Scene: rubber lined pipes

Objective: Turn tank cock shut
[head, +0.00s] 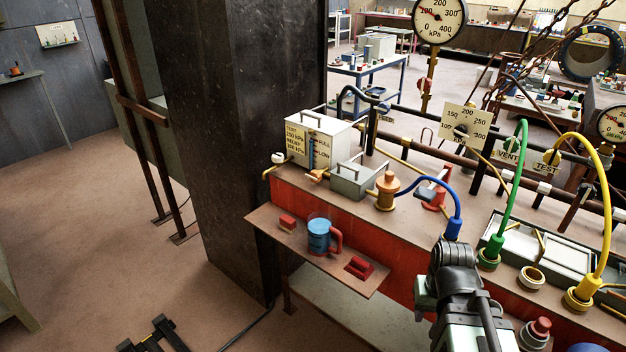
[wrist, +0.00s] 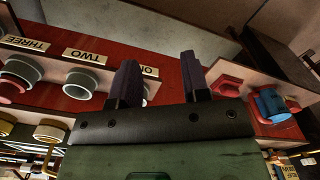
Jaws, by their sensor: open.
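The white tank box (head: 318,135) with a FULL/LOW sight gauge stands at the far left end of the red bench. A white-capped fitting on a brass pipe (head: 278,158) sits at its left, and a small brass lever-like piece (head: 317,175) at its front foot. I cannot tell which of these is the tank cock. My gripper's dark fingers (wrist: 160,82) are apart and empty in the wrist view, in front of the red bench face. In the head view my arm stands at the bench's front, well right of the tank; the fingertips cannot be made out there.
A front shelf (head: 262,219) holds a blue mug (head: 320,236) and red blocks. A grey box (head: 352,180), brass fitting (head: 386,190) and blue hose (head: 440,184) lie between tank and arm. A dark column (head: 235,130) stands left.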

